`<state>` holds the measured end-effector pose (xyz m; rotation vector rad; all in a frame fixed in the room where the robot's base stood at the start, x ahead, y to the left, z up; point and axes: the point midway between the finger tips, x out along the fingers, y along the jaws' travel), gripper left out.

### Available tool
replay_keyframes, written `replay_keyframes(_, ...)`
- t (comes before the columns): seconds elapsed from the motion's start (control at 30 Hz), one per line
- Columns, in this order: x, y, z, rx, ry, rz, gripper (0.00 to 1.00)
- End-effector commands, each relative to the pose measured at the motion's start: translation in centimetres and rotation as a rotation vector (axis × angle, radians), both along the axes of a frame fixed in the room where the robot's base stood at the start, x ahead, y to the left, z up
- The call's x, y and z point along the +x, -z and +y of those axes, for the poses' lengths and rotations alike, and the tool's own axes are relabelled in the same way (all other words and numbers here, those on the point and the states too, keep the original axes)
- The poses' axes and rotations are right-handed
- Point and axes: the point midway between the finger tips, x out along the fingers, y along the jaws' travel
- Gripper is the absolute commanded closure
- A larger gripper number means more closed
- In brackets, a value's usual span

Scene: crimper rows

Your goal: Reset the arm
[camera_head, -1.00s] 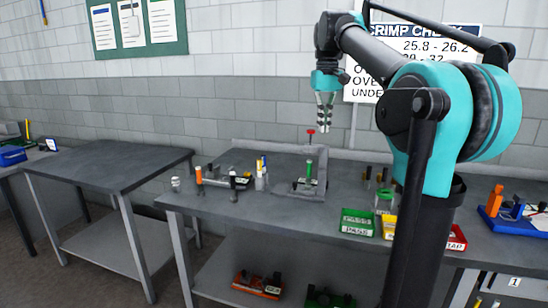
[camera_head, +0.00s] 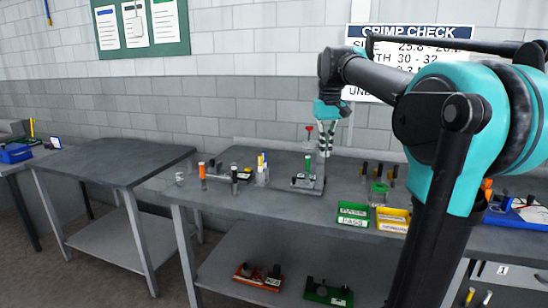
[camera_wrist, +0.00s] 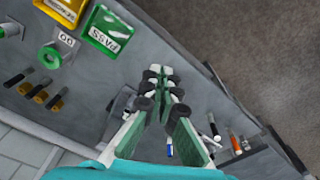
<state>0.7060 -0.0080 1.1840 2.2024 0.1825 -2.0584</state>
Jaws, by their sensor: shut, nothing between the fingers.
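My gripper (camera_head: 325,148) hangs from the teal wrist, pointing down above the back of the workbench, with its fingers together and nothing held. It overlaps the right side of a small bench fixture with a green-topped part (camera_head: 307,167) and a red-topped piece (camera_head: 308,131); I cannot tell the exact gap between them. In the wrist view the closed fingers (camera_wrist: 168,78) point at the bench top, partly hiding the grey fixture behind them.
A green PASS tray (camera_head: 353,216) and a yellow tray (camera_head: 392,222) sit at the bench's front edge. Orange and black upright tools (camera_head: 203,174) stand at its left. An empty dark table (camera_head: 110,163) is farther left. A CRIMP CHECK sign (camera_head: 415,33) hangs behind my arm.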

Motion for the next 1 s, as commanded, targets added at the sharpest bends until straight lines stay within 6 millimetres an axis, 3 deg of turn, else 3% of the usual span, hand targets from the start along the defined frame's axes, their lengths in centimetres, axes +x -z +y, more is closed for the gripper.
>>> replay_keyframes(0.17,-1.3,5.5,-0.6,0.004,0.026,-0.042,1.0)
replay_keyframes(0.37,-5.0,15.0,-1.5,0.013,0.068,-0.117,1.0)
replay_keyframes(0.6,-12.4,26.2,-2.6,0.023,0.121,-0.211,1.0)
replay_keyframes(0.7,-15.8,30.0,-2.9,0.029,0.142,-0.247,1.0)
replay_keyframes(0.83,-19.3,33.5,-3.1,0.033,0.16,-0.28,1.0)
replay_keyframes(1.0,-21.5,35.4,-3.3,0.035,0.171,-0.3,1.0)
